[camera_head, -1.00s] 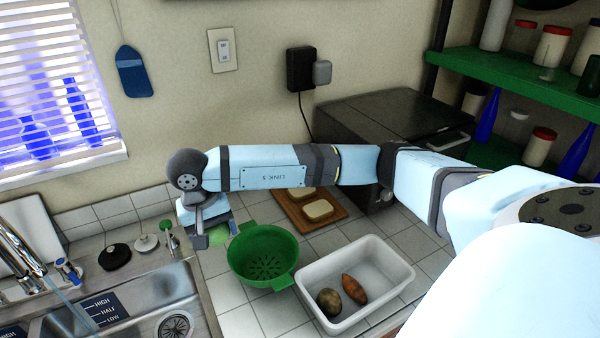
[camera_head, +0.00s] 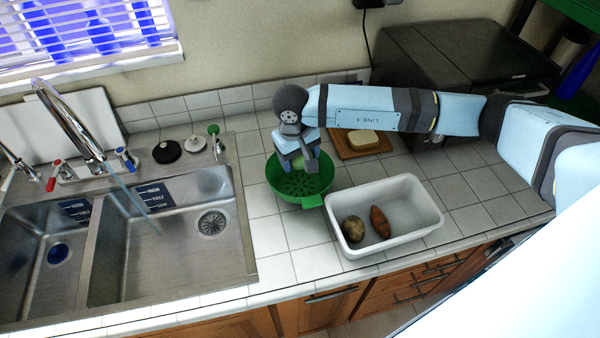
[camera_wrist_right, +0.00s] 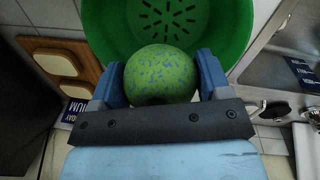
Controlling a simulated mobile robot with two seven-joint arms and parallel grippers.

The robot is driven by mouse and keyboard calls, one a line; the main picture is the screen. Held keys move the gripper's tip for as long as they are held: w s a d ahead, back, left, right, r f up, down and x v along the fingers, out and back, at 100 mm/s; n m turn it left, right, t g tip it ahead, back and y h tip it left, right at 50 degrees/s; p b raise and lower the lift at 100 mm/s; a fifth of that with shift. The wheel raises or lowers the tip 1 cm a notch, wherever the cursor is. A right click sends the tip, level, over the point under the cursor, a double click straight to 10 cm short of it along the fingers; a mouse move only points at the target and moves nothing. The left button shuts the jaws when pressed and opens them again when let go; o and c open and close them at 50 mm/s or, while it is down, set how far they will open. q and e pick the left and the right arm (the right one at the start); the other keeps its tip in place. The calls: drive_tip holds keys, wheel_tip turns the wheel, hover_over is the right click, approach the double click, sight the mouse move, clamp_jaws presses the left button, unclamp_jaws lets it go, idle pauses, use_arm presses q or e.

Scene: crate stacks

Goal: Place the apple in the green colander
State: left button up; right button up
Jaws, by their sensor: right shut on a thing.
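The green colander (camera_head: 300,190) stands on the tiled counter, between the sink and a white tub. My right gripper (camera_head: 298,160) is at the colander's back part in the head view. In the right wrist view my right gripper (camera_wrist_right: 161,85) is shut on a green apple with bluish speckles (camera_wrist_right: 160,72). The colander (camera_wrist_right: 232,30) shows beyond the apple there, with its slotted bottom in view. In the head view only a little of the apple (camera_head: 298,161) shows between the fingers. Whether it touches the colander I cannot tell. My left gripper is not in view.
The white tub (camera_head: 425,222) right of the colander holds a potato (camera_head: 353,229) and a sweet potato (camera_head: 379,221). A wooden board (camera_head: 376,150) with bread lies behind. The sink (camera_head: 235,255) and its tap (camera_head: 75,125) are at left.

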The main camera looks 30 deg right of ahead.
sight(301, 185)
wheel_tip(301, 185, down, 4)
drive_tip(key=shift+r, duration=0.2)
wheel_tip(301, 185, down, 4)
drive_tip(key=shift+r+p, duration=0.1)
drive_tip(key=shift+p, duration=0.55)
drive_tip(key=shift+f, duration=0.35)
drive_tip(key=shift+f+b, duration=0.2)
drive_tip(key=shift+b, duration=0.1)
drive_tip(key=o, duration=0.7)
drive_tip(key=shift+r, duration=0.1)
